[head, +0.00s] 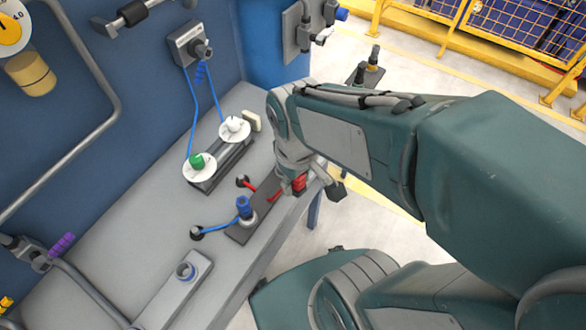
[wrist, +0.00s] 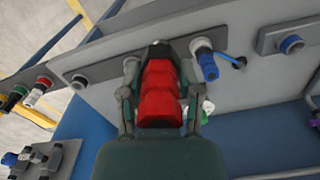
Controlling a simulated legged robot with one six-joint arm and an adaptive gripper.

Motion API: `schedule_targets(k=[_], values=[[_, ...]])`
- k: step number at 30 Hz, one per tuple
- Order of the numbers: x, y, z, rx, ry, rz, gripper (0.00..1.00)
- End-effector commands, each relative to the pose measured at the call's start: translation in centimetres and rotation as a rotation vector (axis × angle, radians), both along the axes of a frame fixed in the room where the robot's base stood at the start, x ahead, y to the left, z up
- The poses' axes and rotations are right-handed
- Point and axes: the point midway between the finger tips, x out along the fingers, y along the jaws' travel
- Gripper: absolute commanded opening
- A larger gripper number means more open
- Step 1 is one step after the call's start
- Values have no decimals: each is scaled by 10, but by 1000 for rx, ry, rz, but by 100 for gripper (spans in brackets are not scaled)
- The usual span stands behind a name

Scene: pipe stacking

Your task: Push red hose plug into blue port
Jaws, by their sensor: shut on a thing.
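The red hose plug (wrist: 160,92) sits between the two fingers of my gripper (wrist: 158,72) in the wrist view, its dark tip pointing away from the camera. In the head view the red plug (head: 299,184) shows below my gripper (head: 297,175), near the front edge of the bench.
A blue plug (head: 245,207) with a blue hose stands upright on the dark plate (head: 240,235). Behind are a green knob (head: 197,160) and a white knob (head: 234,125) on round white discs. A wall fitting (head: 188,45) carries blue cords. The bench (head: 130,240) is clear at left.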

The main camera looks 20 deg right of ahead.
Motion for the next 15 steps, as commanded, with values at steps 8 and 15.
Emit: schedule_targets(k=[8,15], values=[[1,0,19,0,-3,0,0],[1,0,35,0,-2,0,0]])
